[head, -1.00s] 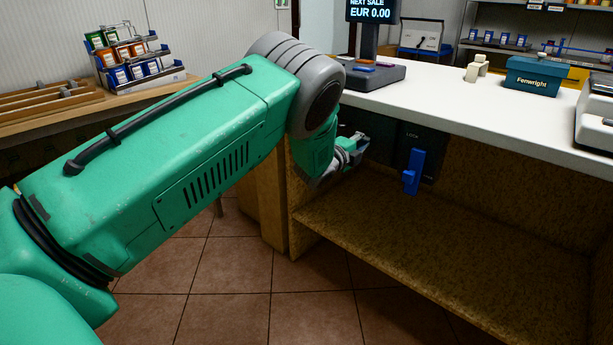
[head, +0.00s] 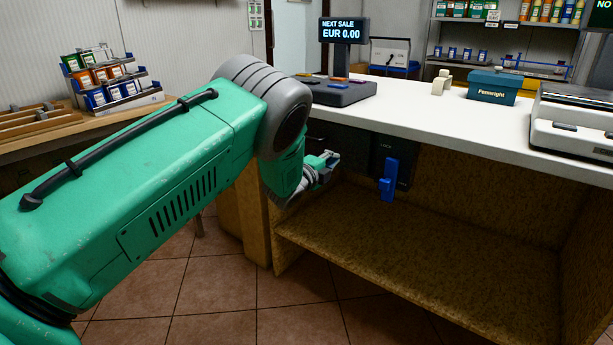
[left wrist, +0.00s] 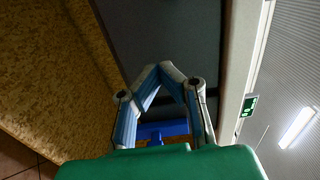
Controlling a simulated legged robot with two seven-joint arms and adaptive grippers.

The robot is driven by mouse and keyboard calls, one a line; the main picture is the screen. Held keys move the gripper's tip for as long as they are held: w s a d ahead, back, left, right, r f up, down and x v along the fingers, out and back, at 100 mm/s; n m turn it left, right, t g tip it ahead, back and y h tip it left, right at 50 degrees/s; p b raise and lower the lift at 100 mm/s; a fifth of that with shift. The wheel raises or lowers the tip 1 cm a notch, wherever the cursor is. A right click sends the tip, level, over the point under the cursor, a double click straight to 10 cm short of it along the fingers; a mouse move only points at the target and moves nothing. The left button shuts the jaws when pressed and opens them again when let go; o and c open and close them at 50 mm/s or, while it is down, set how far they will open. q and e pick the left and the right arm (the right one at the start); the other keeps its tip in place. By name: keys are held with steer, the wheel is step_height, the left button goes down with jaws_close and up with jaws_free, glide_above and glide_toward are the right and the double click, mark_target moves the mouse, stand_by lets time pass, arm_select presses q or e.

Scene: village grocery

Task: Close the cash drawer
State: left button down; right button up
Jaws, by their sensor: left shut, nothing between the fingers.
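The cash drawer (head: 360,147) is a dark box under the white counter, with a lock label on its right part. A blue handle-like piece (head: 389,180) hangs at its right side. I cannot tell how far the drawer stands out, as my arm hides its left part. My left gripper (head: 332,159) is shut and empty, in front of the drawer's left part and left of the blue piece. In the left wrist view the shut fingers (left wrist: 160,68) are before a dark panel (left wrist: 165,30), with a blue piece (left wrist: 165,130) behind them. Contact is unclear. My right gripper is not in view.
The white counter (head: 450,112) runs above the drawer, bearing a till display (head: 343,32), a teal box (head: 492,87) and a scale-like machine (head: 570,120). The wooden shelf (head: 400,240) below is empty. A rack of packets (head: 110,80) stands at left.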

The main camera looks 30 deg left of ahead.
arm_select(q)
steer(key=s+a+p, duration=0.1)
steer(key=s+p, duration=0.2)
steer(key=s, duration=0.6)
steer(key=s+d+f+n+g+y+p, duration=0.1)
steer(key=s+f+n+g+p, duration=0.1)
steer(key=s+f+n+g, duration=0.4)
steer(key=s+d+f+n+g+y+p, duration=0.2)
steer(key=s+f+n, duration=0.2)
steer(key=s+f, duration=0.6)
steer(key=s+d+n+g+p, duration=0.2)
steer(key=s+d+n+g, duration=0.2)
steer(key=s, duration=1.1)
steer(key=s+d+f+n+g+h+p, duration=0.1)
steer(key=s+d+n+g+p, duration=0.1)
steer(key=s, duration=1.3)
steer(key=d+n+g, duration=0.1)
steer(key=n+g, duration=0.1)
steer(key=g, duration=0.1)
steer(key=shift+s+d, duration=0.35)
steer(key=shift+d, duration=0.05)
steer(key=shift+w, duration=0.15)
